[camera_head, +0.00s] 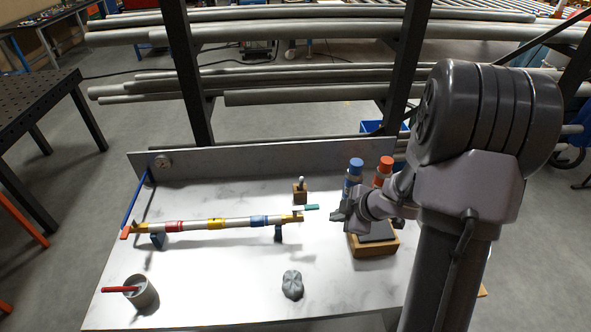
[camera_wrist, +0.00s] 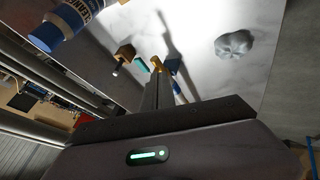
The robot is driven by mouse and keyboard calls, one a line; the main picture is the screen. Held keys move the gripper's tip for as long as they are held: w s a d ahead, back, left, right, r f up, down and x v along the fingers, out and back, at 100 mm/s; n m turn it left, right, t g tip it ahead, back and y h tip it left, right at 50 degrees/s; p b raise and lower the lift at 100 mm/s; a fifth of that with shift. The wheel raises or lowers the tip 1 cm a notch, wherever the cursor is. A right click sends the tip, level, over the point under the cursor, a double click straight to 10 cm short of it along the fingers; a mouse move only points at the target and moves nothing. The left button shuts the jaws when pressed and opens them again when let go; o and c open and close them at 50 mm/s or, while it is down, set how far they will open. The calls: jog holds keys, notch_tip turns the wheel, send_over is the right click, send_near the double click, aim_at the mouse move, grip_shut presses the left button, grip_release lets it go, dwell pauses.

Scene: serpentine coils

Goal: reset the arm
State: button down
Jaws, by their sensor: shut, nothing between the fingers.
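My gripper (camera_head: 341,214) is shut and empty. It is above the right part of the white bench, just left of the wooden box with a dark top (camera_head: 373,240). In the wrist view its closed fingers (camera_wrist: 158,72) point toward the teal piece (camera_wrist: 142,65) and the tube's end. The teal piece also shows in the head view (camera_head: 312,207), left of my gripper. A grey tube with red, yellow and blue bands (camera_head: 195,225) lies across supports on the bench, its right end near the teal piece. I cannot tell the exact gap.
A blue-capped bottle (camera_head: 354,172) and a red-capped one (camera_head: 382,174) stand behind my gripper. A small wooden block (camera_head: 300,196) stands behind the tube. A grey lump (camera_head: 292,285) and a cup with a red marker (camera_head: 145,293) are at the front.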

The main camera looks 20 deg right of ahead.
notch_tip(320, 180, up, 6)
jog(key=w+d+m+t+h+b, duration=0.1)
jog(key=w+m+h+b, duration=0.1)
jog(key=m+h+b, duration=0.45)
jog(key=s+a+r+m+b, duration=0.1)
jog(key=s+a+m+b, duration=0.3)
jog(key=s+b, duration=0.15)
jog(key=s+a+f+m+g+y+b, duration=0.2)
jog(key=s+a+m+y+b, duration=0.3)
jog(key=s+a, duration=1.1)
jog(key=shift+s+a+f+m+y, duration=0.15)
jog(key=shift+a+f+m+y, duration=0.3)
jog(key=shift+a+m+y, duration=0.4)
jog(key=shift+a, duration=0.1)
dwell(1.6)
